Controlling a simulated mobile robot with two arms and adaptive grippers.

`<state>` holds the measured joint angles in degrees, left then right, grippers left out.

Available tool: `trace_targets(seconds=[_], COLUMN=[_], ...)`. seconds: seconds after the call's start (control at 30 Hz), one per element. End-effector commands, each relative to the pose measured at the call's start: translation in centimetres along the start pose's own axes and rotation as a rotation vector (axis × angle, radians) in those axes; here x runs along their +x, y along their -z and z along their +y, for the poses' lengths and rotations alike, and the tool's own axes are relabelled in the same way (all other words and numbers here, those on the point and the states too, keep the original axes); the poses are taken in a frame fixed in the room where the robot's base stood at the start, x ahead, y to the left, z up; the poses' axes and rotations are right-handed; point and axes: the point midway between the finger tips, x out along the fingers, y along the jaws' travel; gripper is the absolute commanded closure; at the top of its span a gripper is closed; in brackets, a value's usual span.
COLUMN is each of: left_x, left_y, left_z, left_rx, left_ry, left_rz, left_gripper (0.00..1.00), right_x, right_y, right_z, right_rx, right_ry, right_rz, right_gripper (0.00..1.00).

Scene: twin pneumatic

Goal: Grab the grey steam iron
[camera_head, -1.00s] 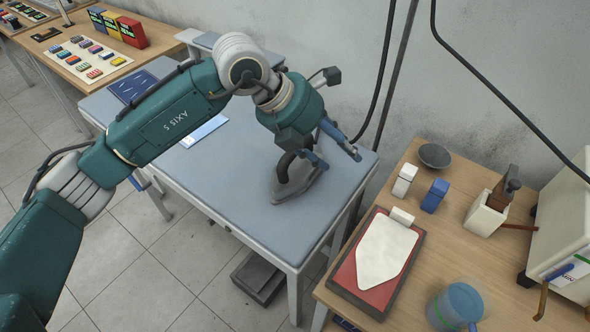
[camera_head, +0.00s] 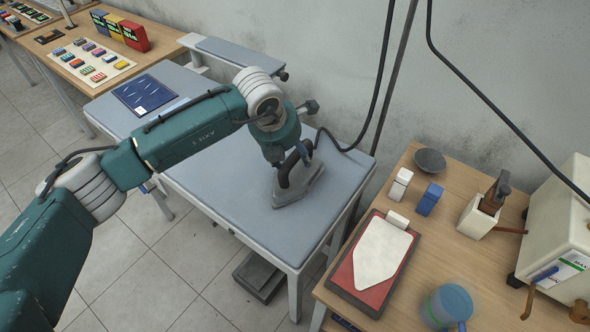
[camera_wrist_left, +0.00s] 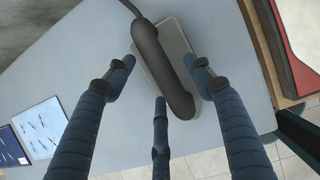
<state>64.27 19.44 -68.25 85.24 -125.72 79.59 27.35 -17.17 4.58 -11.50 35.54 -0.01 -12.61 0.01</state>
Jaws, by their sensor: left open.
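The grey steam iron (camera_head: 300,189) rests on the padded blue-grey ironing table (camera_head: 225,205), with its dark handle (camera_head: 287,172) on top and a dark cord running back. In the left wrist view the iron's dark handle (camera_wrist_left: 160,70) lies between my gripper's blue fingers. My left gripper (camera_head: 292,160) is over the iron, pointing down; in the wrist view it (camera_wrist_left: 160,88) is open, fingers on both sides of the handle and a third finger below. I see gaps at the upper fingertips; contact by the lower finger is unclear. My right gripper is not in view.
At right, a wooden table (camera_head: 447,243) holds a red-and-dark pad with a white iron-shaped plate (camera_head: 382,250), small white and blue blocks, a blue jug (camera_head: 448,304) and a boiler. A dark cable hangs near the wall. A blue patterned sheet (camera_head: 144,93) lies at the ironing table's far left.

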Motion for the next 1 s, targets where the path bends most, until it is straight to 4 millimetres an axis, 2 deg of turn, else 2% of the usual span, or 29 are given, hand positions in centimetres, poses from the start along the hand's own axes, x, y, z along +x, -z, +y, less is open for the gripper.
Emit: trace_targets(seconds=[0.13,0.37,0.63,1.0], left_x=[1.3,1.5,1.5,1.0], left_y=[-0.1,-0.1,-0.1,-0.7], left_z=[-0.1,-0.1,-0.1,-0.1], left_rx=[0.001,0.002,0.001,0.002], left_ry=[0.001,0.001,0.001,0.002], left_rz=[-0.001,-0.003,-0.003,-0.016], left_gripper=[0.46,0.46,0.98,1.00], right_x=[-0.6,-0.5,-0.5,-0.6], right_y=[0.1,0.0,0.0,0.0], right_z=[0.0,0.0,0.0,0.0], right_rx=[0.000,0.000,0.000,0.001], right_ry=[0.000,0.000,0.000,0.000], right_rz=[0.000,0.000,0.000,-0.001], right_gripper=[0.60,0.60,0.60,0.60])
